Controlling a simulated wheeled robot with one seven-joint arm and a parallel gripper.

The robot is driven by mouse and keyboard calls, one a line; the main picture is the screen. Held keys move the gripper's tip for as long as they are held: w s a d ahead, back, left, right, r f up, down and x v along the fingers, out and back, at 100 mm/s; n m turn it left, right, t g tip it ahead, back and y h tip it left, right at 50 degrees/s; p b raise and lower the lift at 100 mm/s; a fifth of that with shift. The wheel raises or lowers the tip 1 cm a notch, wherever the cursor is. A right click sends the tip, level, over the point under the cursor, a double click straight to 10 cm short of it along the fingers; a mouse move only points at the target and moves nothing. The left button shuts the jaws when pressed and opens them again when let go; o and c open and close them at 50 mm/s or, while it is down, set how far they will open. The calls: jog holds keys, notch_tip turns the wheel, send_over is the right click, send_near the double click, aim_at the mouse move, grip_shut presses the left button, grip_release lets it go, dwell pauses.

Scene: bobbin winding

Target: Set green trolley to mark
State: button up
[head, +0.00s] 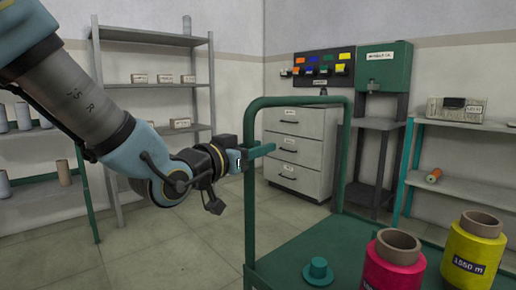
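The green trolley (302,255) stands at the lower right, with an upright tubular push frame (300,101) at its far left side. A short teal bar (262,150) sticks out by the frame's left post. My gripper (241,161) comes in from the left and is right at this post and bar. I cannot tell whether its fingers close around either of them. No floor mark is in view.
A grey shelf rack (150,83) and a shelf with spools (40,187) stand at the left. A drawer cabinet (298,152), a green machine on a stand (384,68) and a teal-legged table (465,190) line the back and right. The tiled floor (165,245) left of the trolley is clear.

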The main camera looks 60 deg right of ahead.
jog(key=o, duration=0.3)
jog(key=a, duration=0.3)
jog(key=w+a, duration=0.1)
jog(key=a, duration=0.3)
jog(key=w+a+p, duration=0.1)
jog(key=a, duration=0.2)
jog(key=shift+a, duration=0.35)
